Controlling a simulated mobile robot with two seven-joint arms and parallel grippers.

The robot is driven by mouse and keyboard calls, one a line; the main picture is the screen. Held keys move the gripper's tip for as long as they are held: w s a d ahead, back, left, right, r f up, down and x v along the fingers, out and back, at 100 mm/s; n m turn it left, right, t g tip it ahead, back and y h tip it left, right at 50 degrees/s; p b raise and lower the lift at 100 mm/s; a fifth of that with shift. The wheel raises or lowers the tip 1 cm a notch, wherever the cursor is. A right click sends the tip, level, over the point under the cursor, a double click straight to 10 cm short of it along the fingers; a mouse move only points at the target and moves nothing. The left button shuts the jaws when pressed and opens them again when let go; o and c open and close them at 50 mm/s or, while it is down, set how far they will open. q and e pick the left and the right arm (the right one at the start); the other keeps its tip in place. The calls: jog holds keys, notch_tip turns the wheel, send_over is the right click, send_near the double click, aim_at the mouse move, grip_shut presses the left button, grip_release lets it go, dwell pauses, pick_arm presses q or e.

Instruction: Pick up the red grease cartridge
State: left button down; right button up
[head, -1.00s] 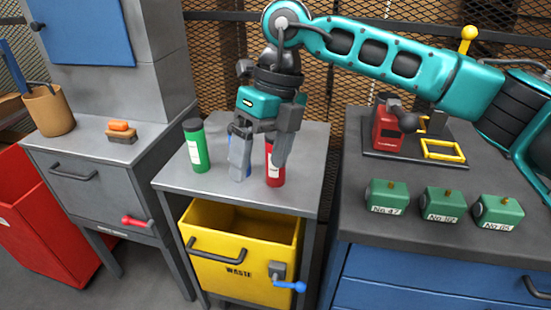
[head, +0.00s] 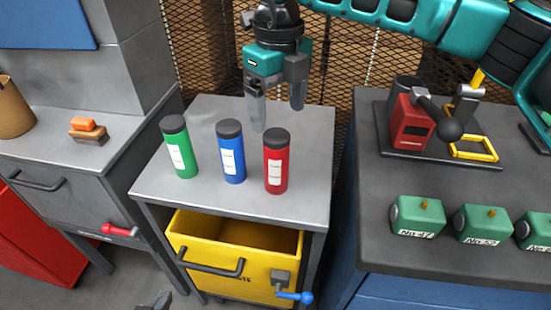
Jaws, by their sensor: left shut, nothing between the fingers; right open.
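The red grease cartridge (head: 276,162), with a dark cap and white label, stands upright at the right of a row on the small grey table (head: 240,204). A blue cartridge (head: 231,152) stands close to its left, and a green one (head: 179,147) further left. My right gripper (head: 278,116) is open and empty, pointing down above and behind the red and blue cartridges, with no cartridge between its fingers. My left gripper (head: 155,300) shows only as a small dark tip at the bottom edge, shut, well away from the cartridges.
A yellow waste bin (head: 209,263) with a blue-handled latch (head: 294,297) sits under the table. On the right bench are a red machine (head: 411,124) and several green blocks (head: 417,216). An orange-topped brush (head: 88,130) lies on the left cabinet. The table behind the cartridges is clear.

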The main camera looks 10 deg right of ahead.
aim_at(277, 135)
jog(key=f, duration=0.8)
jog(key=shift+w+a+f, duration=0.1)
jog(key=shift+w+f, duration=0.1)
jog(key=shift+f, duration=0.1)
jog(key=shift+c, duration=0.5)
grip_shut()
jog(key=shift+r, duration=0.1)
